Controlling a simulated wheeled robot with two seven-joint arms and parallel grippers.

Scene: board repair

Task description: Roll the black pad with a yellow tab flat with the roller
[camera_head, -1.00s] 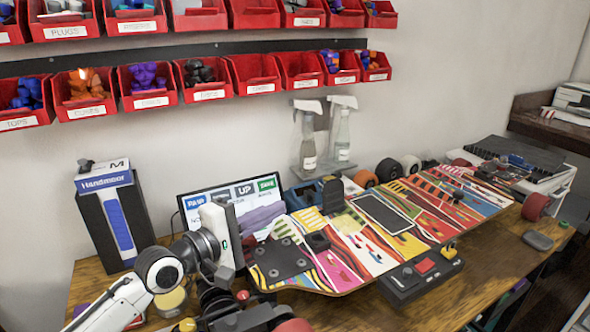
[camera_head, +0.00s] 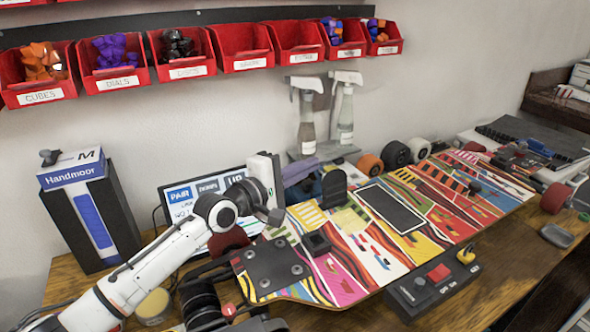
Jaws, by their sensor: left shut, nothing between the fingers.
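The black pad (camera_head: 392,208) is a dark rectangle with a pale border, lying on the middle of the colourful board (camera_head: 345,285). A pale yellow patch (camera_head: 351,220) lies at its left; I cannot tell whether this is its tab. I cannot clearly identify the roller. A black-and-yellow item (camera_head: 465,256) sits on the dark box in front of the board, too small to name. My left gripper (camera_head: 274,216) is shut and empty, by the board's left end, well left of the pad. Its fingers are small and partly hidden. My right gripper is not in view.
A tablet (camera_head: 180,196) stands behind my left arm. A black upright block (camera_head: 334,188) and small black cube (camera_head: 317,243) are on the board left of the pad. Spray bottles (camera_head: 306,115) stand behind. A dark control box (camera_head: 410,300) with a red button lies in front.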

